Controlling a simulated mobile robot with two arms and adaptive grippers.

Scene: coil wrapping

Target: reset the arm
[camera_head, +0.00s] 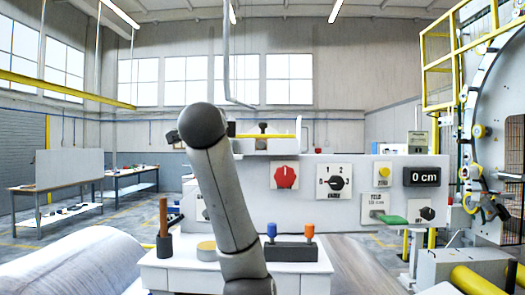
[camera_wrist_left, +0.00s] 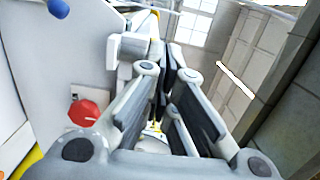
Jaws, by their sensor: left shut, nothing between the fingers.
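My left arm (camera_head: 228,200) rises from the bottom of the head view, in front of the white control panel (camera_head: 345,170). Its rounded dark joint is near the panel's top left. The left gripper (camera_wrist_left: 168,78) shows in the left wrist view with its fingers close together and empty. In the head view the gripper cannot be made out behind the arm. The panel's red knob (camera_head: 285,176) shows right of the arm and also in the left wrist view (camera_wrist_left: 83,112). My right gripper is not in view.
A large roll (camera_head: 75,268) lies at left. A wrapping ring (camera_head: 480,130) stands at right. Workbenches (camera_head: 60,188) stand behind left.

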